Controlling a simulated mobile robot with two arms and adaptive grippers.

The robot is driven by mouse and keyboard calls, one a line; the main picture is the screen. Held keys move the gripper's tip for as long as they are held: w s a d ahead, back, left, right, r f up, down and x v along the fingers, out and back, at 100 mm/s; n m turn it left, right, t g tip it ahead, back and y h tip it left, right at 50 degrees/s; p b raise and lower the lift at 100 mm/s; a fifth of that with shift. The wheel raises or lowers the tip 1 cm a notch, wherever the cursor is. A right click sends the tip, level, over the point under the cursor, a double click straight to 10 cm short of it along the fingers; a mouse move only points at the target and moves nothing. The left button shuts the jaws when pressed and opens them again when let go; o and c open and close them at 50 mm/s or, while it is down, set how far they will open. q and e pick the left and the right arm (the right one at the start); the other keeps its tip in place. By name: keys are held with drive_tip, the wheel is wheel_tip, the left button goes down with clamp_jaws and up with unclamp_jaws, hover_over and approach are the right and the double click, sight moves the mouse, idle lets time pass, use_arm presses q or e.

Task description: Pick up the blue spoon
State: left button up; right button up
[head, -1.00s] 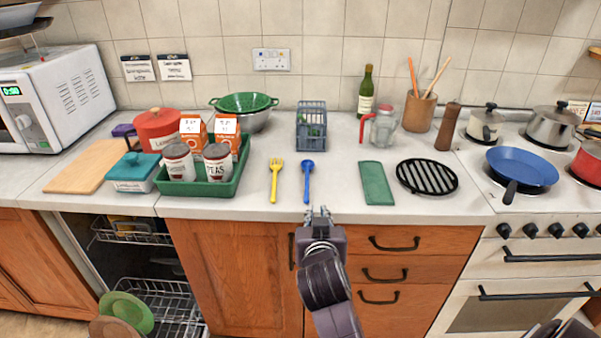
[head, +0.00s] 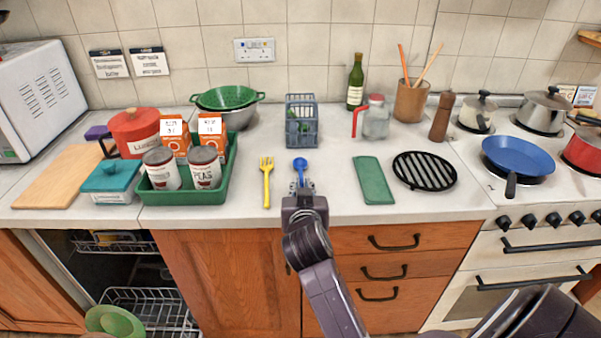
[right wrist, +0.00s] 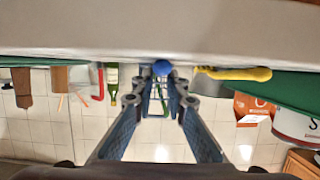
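The blue spoon (head: 300,165) lies on the counter near its front edge, bowl toward the wall. My right gripper (head: 303,187) is at the spoon's near end and hides most of its handle. In the right wrist view, the fingers of my right gripper (right wrist: 161,84) are apart, with the blue spoon (right wrist: 162,67) showing between the tips. I cannot tell whether they touch it. My left gripper is not in view.
A yellow fork (head: 267,182) lies just left of the spoon. A green tray (head: 186,196) with cans and cartons stands further left. A grey basket (head: 301,132) is behind the spoon.

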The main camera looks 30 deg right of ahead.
sight(301, 182)
drive_tip(key=shift+x, duration=1.15)
drive_tip(key=shift+w+f, duration=0.1)
drive_tip(key=shift+w, duration=0.05)
clamp_jaws()
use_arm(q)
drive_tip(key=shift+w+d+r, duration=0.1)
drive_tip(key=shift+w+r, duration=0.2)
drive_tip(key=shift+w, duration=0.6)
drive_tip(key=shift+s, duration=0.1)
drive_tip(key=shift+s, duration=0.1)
use_arm(e)
drive_tip(key=shift+r, duration=0.3)
use_arm(q)
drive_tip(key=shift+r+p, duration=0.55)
drive_tip(key=shift+p, duration=0.1)
use_arm(e)
wheel_tip(301, 182, up, 20)
drive_tip(key=shift+f, duration=0.2)
